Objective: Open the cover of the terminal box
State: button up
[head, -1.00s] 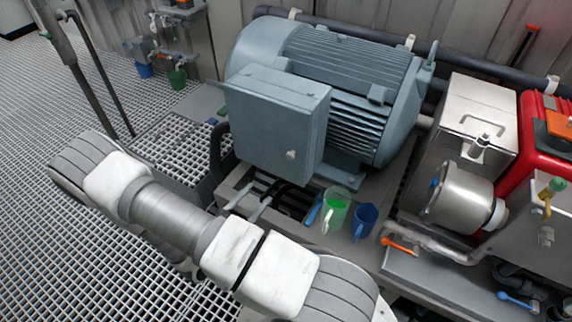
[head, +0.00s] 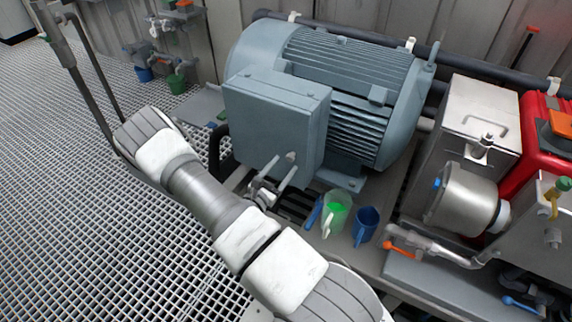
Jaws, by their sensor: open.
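The terminal box (head: 262,130) is a blue-grey box on the side of a large ribbed motor (head: 350,75). Its cover (head: 310,140) appears closed, with a small light knob (head: 291,155) low on the face at the right. My gripper (head: 280,171) is open, at the lower part of the box, with its two fingers pointing up toward the knob. One fingertip is close to the knob; whether it touches cannot be told. My arm comes in from the lower right and bends at the left. Part of my wrist is hidden behind the arm.
A green cup (head: 336,212) and a blue cup (head: 365,222) stand on the ledge right of my gripper. A steel tank (head: 470,120), a cylinder (head: 462,200) and an orange-handled valve (head: 392,246) are at the right. Open grating floor lies at the left.

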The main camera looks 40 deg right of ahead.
jog(key=shift+x, duration=1.2)
grip_shut()
dwell(0.6)
